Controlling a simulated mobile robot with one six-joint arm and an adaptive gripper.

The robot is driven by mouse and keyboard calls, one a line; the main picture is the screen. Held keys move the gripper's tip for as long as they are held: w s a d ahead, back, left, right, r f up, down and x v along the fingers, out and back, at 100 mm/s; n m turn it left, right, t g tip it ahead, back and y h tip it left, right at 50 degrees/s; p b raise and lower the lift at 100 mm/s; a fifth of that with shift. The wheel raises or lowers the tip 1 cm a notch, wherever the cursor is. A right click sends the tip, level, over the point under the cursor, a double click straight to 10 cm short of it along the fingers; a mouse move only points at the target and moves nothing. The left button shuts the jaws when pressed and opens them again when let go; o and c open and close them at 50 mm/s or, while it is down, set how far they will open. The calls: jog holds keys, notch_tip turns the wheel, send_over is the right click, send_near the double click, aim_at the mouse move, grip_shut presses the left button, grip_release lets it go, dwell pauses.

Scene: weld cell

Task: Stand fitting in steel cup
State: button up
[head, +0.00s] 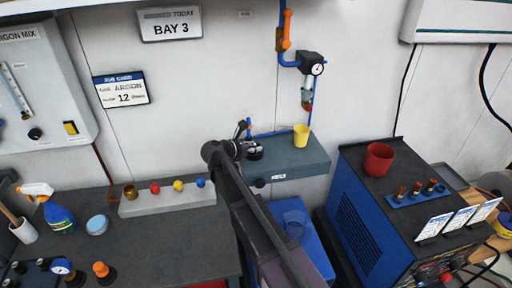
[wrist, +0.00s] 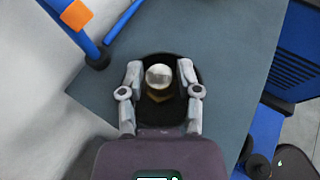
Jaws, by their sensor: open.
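A fitting (wrist: 159,78) with a round silvery top and a brass-coloured edge below it shows in the wrist view. It lies inside the outline of a dark round cup (wrist: 185,103), and its top faces the camera. How deep it sits is hard to tell. The cup stands on the grey shelf (wrist: 235,60). My gripper (wrist: 160,70) is open, with one finger on each side of the fitting and small gaps between. In the head view my gripper (head: 249,150) is over the shelf (head: 300,160), and the fitting and cup are too small and covered to make out clearly.
A yellow cup (head: 301,136) stands on the shelf's right end. Blue pipework (head: 282,40) with an orange handle runs down the wall behind. A red cup (head: 379,159) stands on the blue welder. A grey rail (head: 150,205) holds several coloured pieces at left.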

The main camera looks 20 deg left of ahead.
jog(key=shift+r, duration=0.1)
jog(key=shift+r, duration=0.15)
jog(key=p+v, duration=0.5)
jog(key=v, duration=0.7)
dwell(0.6)
jog(key=shift+d, duration=0.1)
